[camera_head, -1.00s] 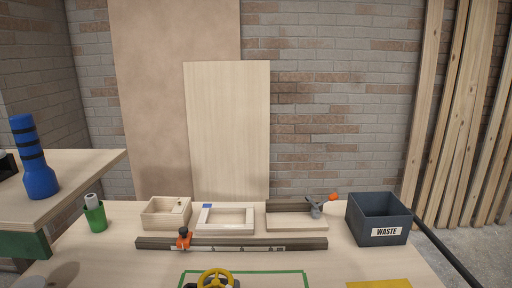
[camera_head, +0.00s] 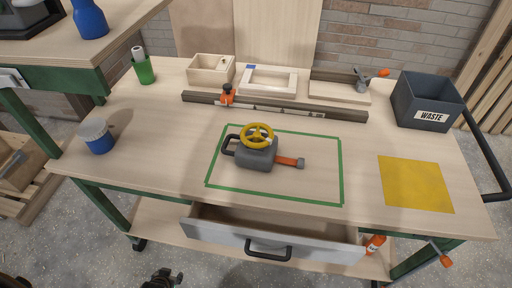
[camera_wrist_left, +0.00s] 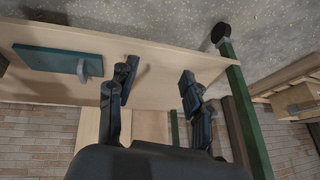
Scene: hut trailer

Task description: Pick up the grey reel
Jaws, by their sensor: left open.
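My left gripper (camera_head: 165,277) is at the bottom edge of the head view, low in front of the workbench. In the left wrist view (camera_wrist_left: 157,82), which appears upside down, its two dark fingers are apart with nothing between them. A small grey round thing (camera_wrist_left: 84,69) stands against a teal board or box on a wooden surface there, left of the fingers and apart from them. It may be the grey reel, but I cannot be sure. In the head view, a blue pot with a grey round top (camera_head: 96,130) stands at the bench's left edge. My right gripper is not in view.
The bench (camera_head: 290,222) has an open, empty-looking drawer (camera_head: 225,239) at its front and a lower shelf (camera_head: 165,220). A grey device with a yellow wheel (camera_head: 257,150) lies inside a green outline. A waste bin (camera_head: 425,95) stands at back right. The wrist view shows a green leg (camera_wrist_left: 236,95).

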